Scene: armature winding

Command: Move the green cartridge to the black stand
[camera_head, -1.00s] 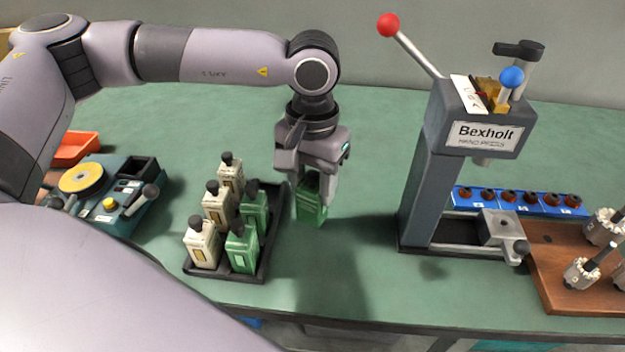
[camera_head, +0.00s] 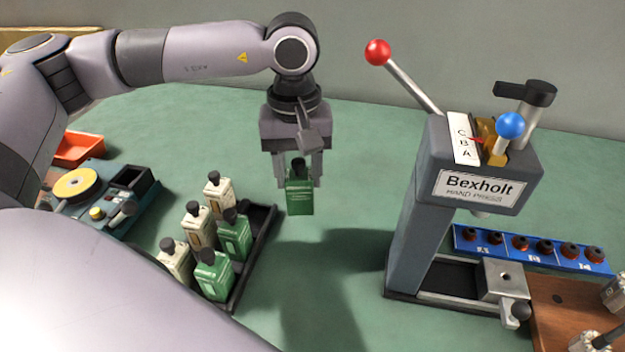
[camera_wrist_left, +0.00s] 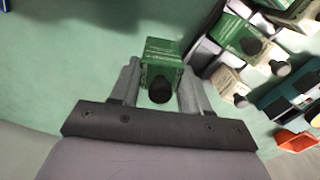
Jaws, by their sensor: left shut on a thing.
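My left gripper (camera_head: 299,182) is shut on a green cartridge (camera_head: 299,197) with a black cap and holds it upright above the green table, right of the black tray. In the left wrist view the same cartridge (camera_wrist_left: 162,62) sits between the two fingers. The black tray (camera_head: 262,245) holds two other green cartridges (camera_head: 234,238) and three cream ones (camera_head: 217,193). I cannot tell for sure which thing is the black stand. A black open holder (camera_head: 138,178) is on the teal device at the left.
The Bexholt hand press (camera_head: 420,225) stands right of the held cartridge, with a red-knobbed lever (camera_head: 378,52). A blue rack (camera_head: 530,251) and a wooden board (camera_head: 565,310) lie at the right. An orange bin (camera_head: 76,150) is at the far left. The table behind the gripper is clear.

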